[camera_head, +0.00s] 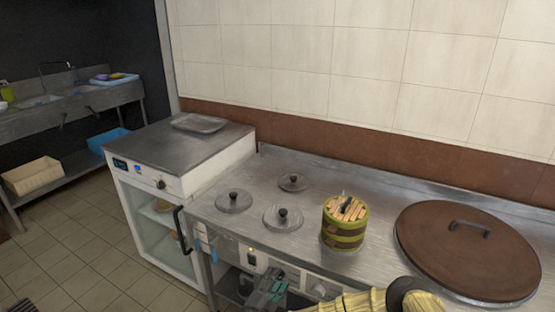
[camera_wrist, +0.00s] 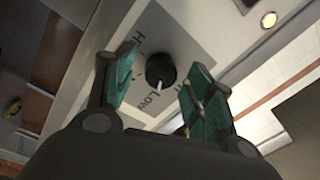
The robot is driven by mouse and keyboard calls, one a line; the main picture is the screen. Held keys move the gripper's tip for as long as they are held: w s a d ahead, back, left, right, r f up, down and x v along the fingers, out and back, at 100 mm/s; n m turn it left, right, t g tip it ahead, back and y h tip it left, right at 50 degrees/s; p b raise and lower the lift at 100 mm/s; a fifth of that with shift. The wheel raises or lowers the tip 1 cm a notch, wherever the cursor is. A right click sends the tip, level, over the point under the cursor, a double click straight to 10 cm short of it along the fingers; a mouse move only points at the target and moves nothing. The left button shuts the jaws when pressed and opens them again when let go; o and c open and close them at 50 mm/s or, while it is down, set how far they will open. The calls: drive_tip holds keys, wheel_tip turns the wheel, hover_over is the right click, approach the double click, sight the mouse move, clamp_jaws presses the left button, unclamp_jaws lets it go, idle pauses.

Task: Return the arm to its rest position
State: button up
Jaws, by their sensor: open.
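My gripper (camera_head: 272,287) is open and empty in front of the stove's control panel, below the front edge of the counter. In the wrist view my gripper (camera_wrist: 162,92) shows two green-padded fingers spread apart. A black control knob (camera_wrist: 160,69) with a pale pointer shows between and beyond the fingers, on a grey plate with "HI" and "LOW" marks. The pointer is turned toward the "LOW" side. Whether a finger touches the knob cannot be told, but a gap shows on both sides. My arm reaches in from the bottom right of the head view.
A white cabinet (camera_head: 150,215) with a metal tray (camera_head: 199,123) stands left. Tiled floor (camera_head: 85,265) is open at lower left.

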drive_tip(key=shift+m+b, duration=0.5)
drive_tip(key=shift+m, duration=0.1)
drive_tip(key=shift+a+r, duration=0.1)
drive_tip(key=shift+a, duration=0.05)
